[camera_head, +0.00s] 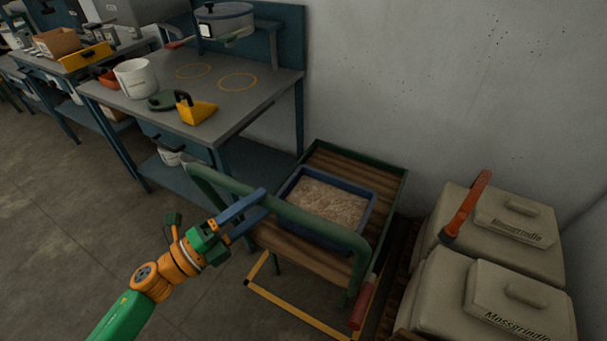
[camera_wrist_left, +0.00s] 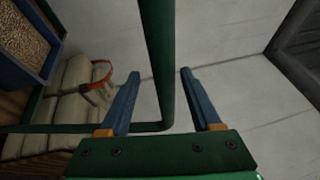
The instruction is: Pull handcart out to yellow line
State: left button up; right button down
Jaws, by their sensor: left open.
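The handcart (camera_head: 381,217) stands against the wall, with a wooden deck and a green frame. Its green push handle (camera_head: 320,231) arches over the near side. The handle bar also runs between my fingers in the wrist view (camera_wrist_left: 158,50). My left gripper (camera_head: 264,201) is open at the handle, one finger on each side of the bar, with gaps visible in the wrist view. A blue tray of grainy material (camera_head: 328,199) sits on the deck. A yellow line (camera_head: 300,312) lies on the floor at the cart's near side. My right gripper is out of view.
Beige lidded bins (camera_head: 440,290) with an orange-red handle stand close on the right. Open floor (camera_head: 60,230) lies to the left and front.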

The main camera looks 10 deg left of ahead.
aim_at(271, 196)
pick_arm(q)
jog(key=x, duration=0.2)
jog(key=p+x, duration=0.1)
jog(key=x, duration=0.2)
jog(key=shift+w+d+r, duration=0.1)
jog(key=shift+w+r, duration=0.05)
jog(key=shift+r, duration=0.15)
jog(key=c, duration=0.6)
grip_shut()
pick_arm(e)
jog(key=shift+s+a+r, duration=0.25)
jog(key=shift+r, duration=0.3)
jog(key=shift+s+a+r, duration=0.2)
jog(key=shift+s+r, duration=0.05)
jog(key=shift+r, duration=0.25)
pick_arm(q)
jog(key=shift+r, duration=0.1)
